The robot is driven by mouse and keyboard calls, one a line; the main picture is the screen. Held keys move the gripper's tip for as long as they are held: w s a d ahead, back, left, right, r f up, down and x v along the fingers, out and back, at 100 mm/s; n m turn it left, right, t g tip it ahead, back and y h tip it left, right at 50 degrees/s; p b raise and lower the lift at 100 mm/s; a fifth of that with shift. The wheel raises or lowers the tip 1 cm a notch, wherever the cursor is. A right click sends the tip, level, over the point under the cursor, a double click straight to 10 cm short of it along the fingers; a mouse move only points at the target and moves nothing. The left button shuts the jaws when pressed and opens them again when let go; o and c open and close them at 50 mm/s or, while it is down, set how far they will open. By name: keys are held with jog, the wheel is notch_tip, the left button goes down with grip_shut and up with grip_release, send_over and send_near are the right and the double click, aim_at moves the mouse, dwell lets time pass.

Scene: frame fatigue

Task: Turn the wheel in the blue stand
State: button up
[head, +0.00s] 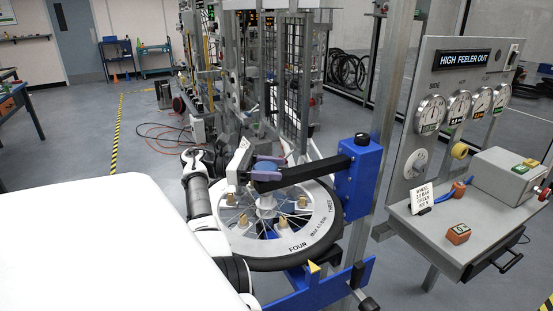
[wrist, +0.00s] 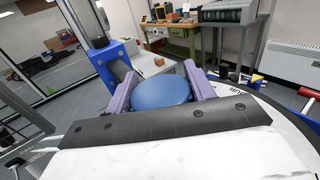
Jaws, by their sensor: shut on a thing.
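The wheel (head: 298,246) lies flat in the blue stand (head: 358,182), with a black tyre, a pale lettered disc reading FOUR and THREE, spokes and several tan pegs. Part of it also shows in the wrist view (wrist: 285,112). A black arm reaches from the stand over the wheel's middle. I cannot tell how that piece joins the wheel.
A grey panel with dials (head: 430,115) and a HIGH FEELER OUT sign (head: 465,60) stands at right. Its shelf carries a white card (head: 432,195) and an orange block (head: 458,234). A wire-mesh frame (head: 293,90) stands behind the wheel. Open floor lies at left.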

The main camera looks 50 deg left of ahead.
dwell(0.4)
jog(key=o, duration=1.4)
jog(key=shift+c, duration=0.2)
